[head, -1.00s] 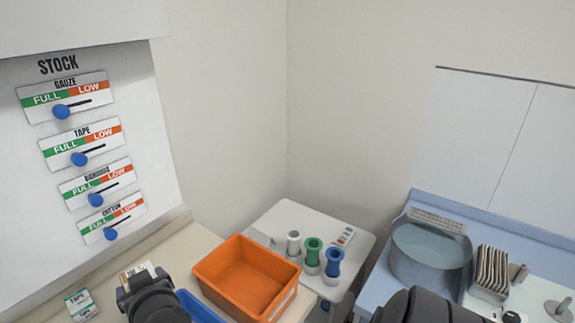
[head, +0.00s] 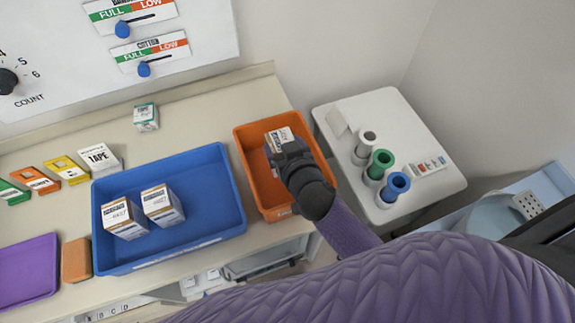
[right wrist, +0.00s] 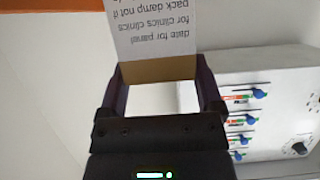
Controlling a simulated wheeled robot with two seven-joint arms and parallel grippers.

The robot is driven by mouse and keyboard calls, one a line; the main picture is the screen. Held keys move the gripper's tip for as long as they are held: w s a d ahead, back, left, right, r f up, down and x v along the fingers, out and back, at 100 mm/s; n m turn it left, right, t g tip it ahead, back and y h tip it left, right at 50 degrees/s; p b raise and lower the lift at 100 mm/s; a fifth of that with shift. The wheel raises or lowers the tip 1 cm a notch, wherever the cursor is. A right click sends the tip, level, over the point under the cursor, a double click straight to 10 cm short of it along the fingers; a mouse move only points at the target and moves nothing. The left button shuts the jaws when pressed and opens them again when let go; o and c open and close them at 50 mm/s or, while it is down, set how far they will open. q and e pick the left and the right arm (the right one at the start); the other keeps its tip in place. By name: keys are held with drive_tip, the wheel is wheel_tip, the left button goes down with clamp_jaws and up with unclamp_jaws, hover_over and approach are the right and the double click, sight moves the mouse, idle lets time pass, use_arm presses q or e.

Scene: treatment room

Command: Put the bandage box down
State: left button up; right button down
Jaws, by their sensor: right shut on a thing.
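My right gripper (head: 287,150) is over the orange bin (head: 246,180) in the head view. It is shut on a white-and-brown bandage box (head: 279,136), which appears within the bin's outline. I cannot tell whether the box touches the bin's floor. In the right wrist view the bandage box (right wrist: 155,35), with printed text and a brown edge, sits between the two fingers (right wrist: 162,88). Two similar boxes (head: 124,217) (head: 162,204) stand in the blue bin (head: 222,170) to the left. My left gripper is not in view.
A tape box (head: 146,116) stands behind the blue bin. Several small cartons (head: 62,170) line the counter at left, near a purple tray (head: 28,268). A white cart (head: 385,130) with coloured rolls stands right of the orange bin. Bare counter (head: 205,115) lies behind the bins.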

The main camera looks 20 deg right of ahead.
wheel_tip(320, 180, down, 7)
drive_tip(key=b, duration=0.3)
drive_tip(key=shift+r, duration=0.15)
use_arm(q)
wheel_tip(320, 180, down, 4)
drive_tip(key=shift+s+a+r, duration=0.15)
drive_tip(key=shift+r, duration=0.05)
use_arm(e)
drive_tip(key=shift+r, duration=0.15)
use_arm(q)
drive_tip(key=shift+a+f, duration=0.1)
use_arm(e)
unclamp_jaws()
drive_tip(key=shift+s+r+p, duration=0.2)
drive_tip(key=shift+s+p, duration=0.15)
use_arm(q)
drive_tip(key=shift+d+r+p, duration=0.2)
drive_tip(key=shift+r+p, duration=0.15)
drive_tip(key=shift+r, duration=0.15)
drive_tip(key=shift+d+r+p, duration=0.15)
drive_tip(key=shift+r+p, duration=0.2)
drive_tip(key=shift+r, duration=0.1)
use_arm(e)
drive_tip(key=v, duration=1.1)
